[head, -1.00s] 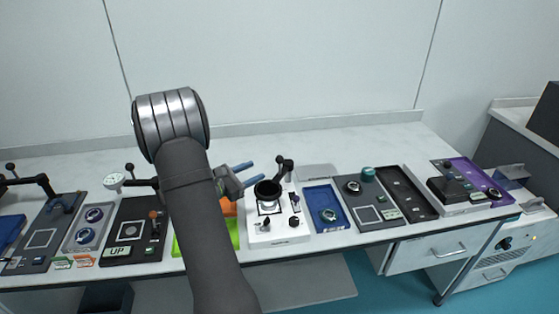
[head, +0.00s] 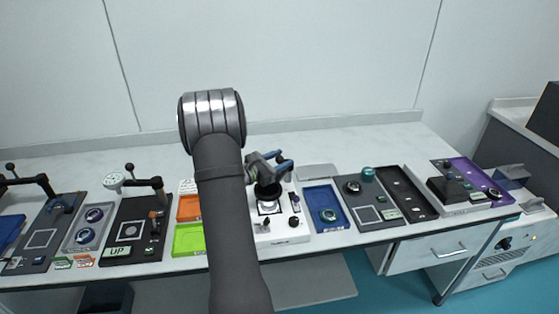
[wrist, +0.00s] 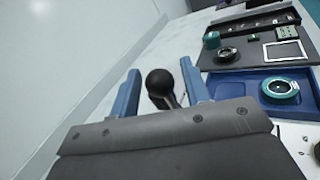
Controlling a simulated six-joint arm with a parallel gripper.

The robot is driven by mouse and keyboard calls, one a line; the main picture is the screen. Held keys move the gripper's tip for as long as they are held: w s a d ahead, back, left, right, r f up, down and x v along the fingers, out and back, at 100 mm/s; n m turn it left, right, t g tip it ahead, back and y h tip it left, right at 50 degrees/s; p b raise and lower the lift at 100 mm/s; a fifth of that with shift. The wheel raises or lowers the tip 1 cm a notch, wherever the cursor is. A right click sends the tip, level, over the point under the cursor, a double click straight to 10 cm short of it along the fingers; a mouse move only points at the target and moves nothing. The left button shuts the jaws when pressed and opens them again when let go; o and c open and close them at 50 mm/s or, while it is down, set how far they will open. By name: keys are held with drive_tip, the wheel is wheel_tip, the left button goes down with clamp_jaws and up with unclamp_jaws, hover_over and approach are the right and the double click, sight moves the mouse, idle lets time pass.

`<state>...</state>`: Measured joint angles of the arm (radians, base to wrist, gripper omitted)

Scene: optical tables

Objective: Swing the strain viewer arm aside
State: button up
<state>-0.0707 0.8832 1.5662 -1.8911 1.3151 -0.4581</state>
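The strain viewer is a white station (head: 282,236) near the middle of the bench, with a black cup-shaped eyepiece (head: 268,190) over its stage. In the wrist view a round black knob on a short stem (wrist: 160,82), which looks like the viewer arm's handle, stands between my blue fingers. My gripper (head: 283,160) is at the back of this station, above the eyepiece. Its fingers are open on both sides of the knob, with visible gaps. My gripper hides most of the viewer arm and its post in the head view.
A blue tray with a round part (head: 328,215) is right of the station, then a dark plate (head: 350,203) and a black slotted tray (head: 405,190). Orange (head: 189,207) and green (head: 188,241) trays are left. The bench behind is mostly clear, up to the wall.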

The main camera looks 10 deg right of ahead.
clamp_jaws()
drive_tip(key=shift+a, duration=0.1)
drive_tip(key=shift+w+a+m+g+h, duration=0.2)
drive_tip(key=shift+w+a+m+g, duration=0.4)
drive_tip(key=shift+m+g, duration=1.3)
drive_tip(key=shift+w+a+m+g+h, duration=0.25)
drive_tip(key=shift+w+m+g, duration=0.75)
drive_tip(key=shift+g, duration=1.7)
drive_tip(key=shift+w+a+m+g+h, duration=0.15)
drive_tip(key=shift+w+a+m+g, duration=0.4)
drive_tip(key=shift+m+g, duration=1.4)
drive_tip(key=shift+w+d+n+g, duration=0.15)
drive_tip(key=shift+w+n+g, duration=0.1)
drive_tip(key=shift+g, duration=0.2)
drive_tip(key=shift+o, duration=0.9)
unclamp_jaws()
drive_tip(key=shift+s, duration=0.1)
